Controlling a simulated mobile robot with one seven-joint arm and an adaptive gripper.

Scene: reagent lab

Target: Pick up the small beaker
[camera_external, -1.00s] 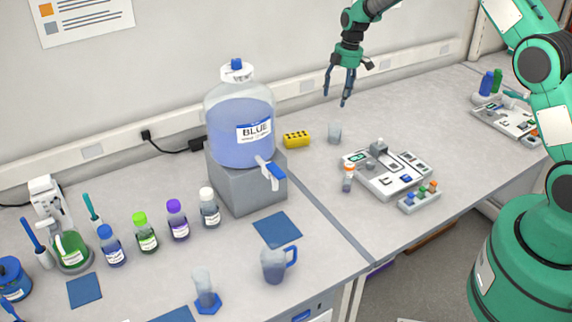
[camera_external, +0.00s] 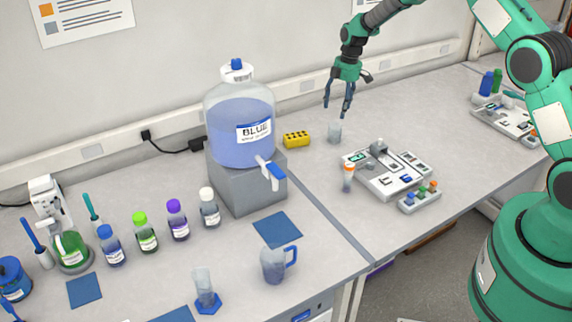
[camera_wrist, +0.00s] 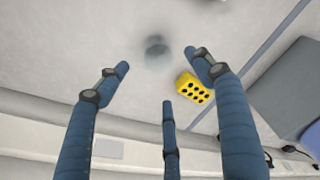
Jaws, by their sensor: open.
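The small beaker (camera_external: 334,132) is a small clear, greyish cup standing upright on the bench between the yellow block and the white instrument. In the wrist view the small beaker (camera_wrist: 157,48) is seen from above, ahead of the fingertips and between the outer fingers. My gripper (camera_external: 338,112) has several blue fingers, spread open and empty, pointing down just above the beaker. In the wrist view my gripper (camera_wrist: 160,80) shows its fingers apart with nothing between them. I cannot tell the exact height left between fingertips and beaker.
A yellow block with holes (camera_external: 296,139) lies left of the beaker. The blue-liquid carboy (camera_external: 238,125) stands on a grey stand farther left. A white instrument (camera_external: 385,172) and an orange-capped vial (camera_external: 348,178) are to the front right. The wall trunking (camera_external: 400,80) runs behind.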

